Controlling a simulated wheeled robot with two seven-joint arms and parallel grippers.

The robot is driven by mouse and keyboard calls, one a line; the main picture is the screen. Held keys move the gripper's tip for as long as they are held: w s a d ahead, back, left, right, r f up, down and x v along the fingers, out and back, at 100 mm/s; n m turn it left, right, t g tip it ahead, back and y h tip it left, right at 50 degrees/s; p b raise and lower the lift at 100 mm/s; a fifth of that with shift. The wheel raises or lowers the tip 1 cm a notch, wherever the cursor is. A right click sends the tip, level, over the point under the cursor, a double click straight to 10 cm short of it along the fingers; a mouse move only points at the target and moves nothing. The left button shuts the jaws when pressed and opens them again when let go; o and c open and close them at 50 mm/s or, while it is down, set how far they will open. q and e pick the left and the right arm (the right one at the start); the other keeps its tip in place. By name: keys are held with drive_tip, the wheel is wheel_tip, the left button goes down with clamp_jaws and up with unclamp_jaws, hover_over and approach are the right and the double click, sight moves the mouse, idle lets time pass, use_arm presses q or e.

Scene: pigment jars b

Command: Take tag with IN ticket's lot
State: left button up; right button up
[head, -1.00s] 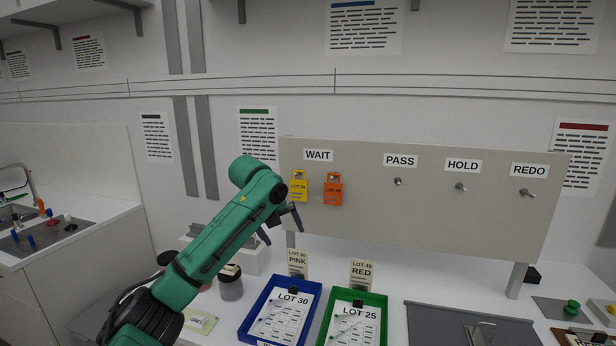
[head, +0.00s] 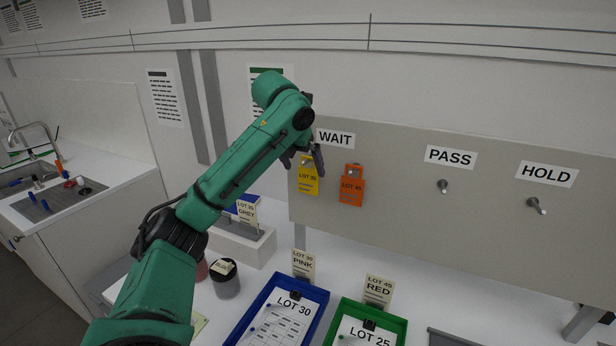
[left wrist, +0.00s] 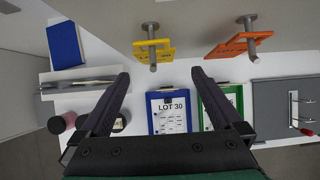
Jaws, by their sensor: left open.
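A yellow tag (head: 308,178) and an orange tag (head: 351,188) hang on pegs under the WAIT label (head: 334,139). The orange one reads LOT 45; the yellow number is too blurred to be sure. My left gripper (head: 303,158) is open and empty, close to the yellow tag's upper part. In the left wrist view, the yellow tag (left wrist: 153,45) lies beyond and between the open fingers (left wrist: 160,77), and the orange tag (left wrist: 237,46) is to the right. I cannot make out an IN ticket. My right gripper is not in view.
The PASS peg (head: 442,186) and HOLD peg (head: 536,206) are bare. Below stand a blue tray (head: 240,336) with a LOT 30 sheet and a green tray (head: 400,325) with a LOT 25 sheet. Cards read PINK (head: 303,266), RED (head: 378,291) and GREY (head: 247,212). A jar (head: 226,279) stands left.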

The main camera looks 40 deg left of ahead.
sight(308, 178)
use_arm(q)
drive_tip(key=x, duration=0.2)
drive_tip(key=p+x, duration=0.1)
drive_tip(key=x, duration=0.2)
drive_tip(key=a+p+x, duration=0.1)
drive_tip(key=x, duration=0.2)
drive_tip(key=shift+w+r, duration=0.25)
drive_tip(key=shift+s+d+f, duration=0.1)
drive_tip(key=shift+s, duration=0.05)
drive_tip(key=shift+c, duration=0.9)
drive_tip(key=c, duration=1.1)
drive_tip(key=shift+o, duration=0.2)
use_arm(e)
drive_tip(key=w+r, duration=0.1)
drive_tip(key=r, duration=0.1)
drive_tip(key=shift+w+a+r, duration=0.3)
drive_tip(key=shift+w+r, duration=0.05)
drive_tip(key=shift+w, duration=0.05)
